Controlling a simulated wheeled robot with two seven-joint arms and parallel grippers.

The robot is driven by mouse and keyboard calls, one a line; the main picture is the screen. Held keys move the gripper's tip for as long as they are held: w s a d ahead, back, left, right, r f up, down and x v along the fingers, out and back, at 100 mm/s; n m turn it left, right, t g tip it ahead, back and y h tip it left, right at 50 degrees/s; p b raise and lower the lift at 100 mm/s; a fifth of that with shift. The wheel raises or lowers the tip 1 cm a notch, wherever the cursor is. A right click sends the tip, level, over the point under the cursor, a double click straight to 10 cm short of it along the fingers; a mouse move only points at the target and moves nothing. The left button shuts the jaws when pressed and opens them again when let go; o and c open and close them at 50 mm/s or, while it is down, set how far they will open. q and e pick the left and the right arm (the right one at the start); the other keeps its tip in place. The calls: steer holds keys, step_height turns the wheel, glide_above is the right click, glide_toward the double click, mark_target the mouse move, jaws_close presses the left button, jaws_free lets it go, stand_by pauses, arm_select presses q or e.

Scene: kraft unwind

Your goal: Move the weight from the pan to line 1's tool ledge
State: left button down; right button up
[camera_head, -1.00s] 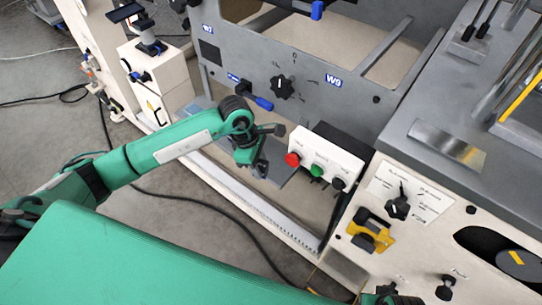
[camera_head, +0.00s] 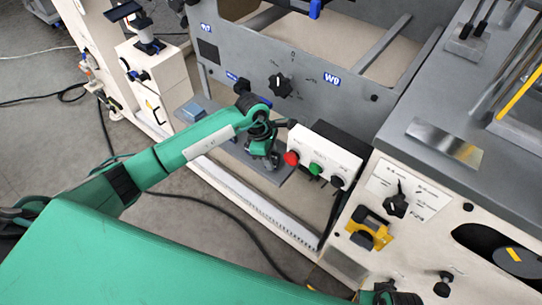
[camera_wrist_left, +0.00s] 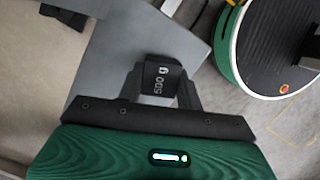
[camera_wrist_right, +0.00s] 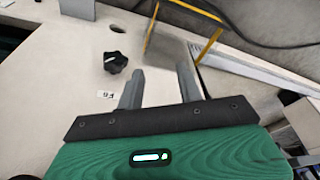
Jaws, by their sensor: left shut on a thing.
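My left gripper (camera_head: 264,158) is shut on a small dark weight marked "500 g", which shows between its fingers in the left wrist view (camera_wrist_left: 160,78). The gripper is over the grey ledge (camera_head: 234,150) on the front of the machine, left of the button box. The ledge also shows behind the weight in the left wrist view (camera_wrist_left: 115,50). I cannot tell whether the weight touches it. My right gripper (camera_wrist_right: 160,82) is open and empty in the right wrist view. I cannot make out the pan.
A white button box (camera_head: 324,158) with red, green and black buttons stands just right of the left gripper. A yellow-and-black device (camera_head: 370,230) is on the right panel. A black knob (camera_wrist_right: 115,62) shows near the right gripper.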

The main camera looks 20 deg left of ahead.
arm_select(q)
steer(key=c, duration=1.3)
jaws_free()
steer(key=shift+f, duration=0.1)
steer(key=o, duration=0.4)
arm_select(e)
steer(key=shift+r, duration=0.3)
steer(key=shift+s, duration=0.15)
arm_select(q)
steer(key=shift+r, duration=0.3)
steer(key=v, duration=1.1)
steer(key=shift+a+r, duration=0.15)
steer(key=shift+r, duration=0.2)
arm_select(e)
steer(key=shift+f, duration=0.55)
